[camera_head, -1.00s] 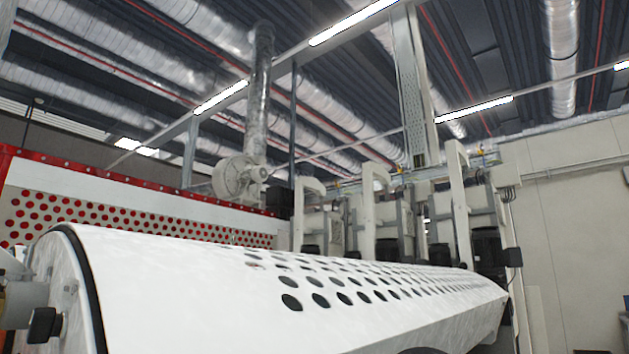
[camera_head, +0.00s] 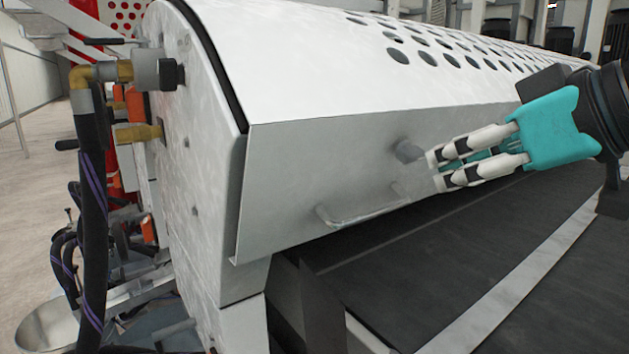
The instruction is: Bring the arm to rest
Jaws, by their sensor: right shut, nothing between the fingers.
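My right gripper (camera_head: 436,171) comes in from the right in the head view, with a teal palm and white and black fingers. It is shut and empty. Its fingertips are close to a small grey knob on the front panel of the white roller coater cover (camera_head: 330,165). I cannot tell whether they touch it. My right arm's dark wrist shows at the right edge. My left gripper is not in view.
A metal handle (camera_head: 365,208) sticks out low on the cover's front panel. A dark conveyor belt (camera_head: 430,260) runs below it. Brass fittings and black hoses (camera_head: 92,200) hang at the machine's left end. Open floor (camera_head: 35,210) lies at the far left.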

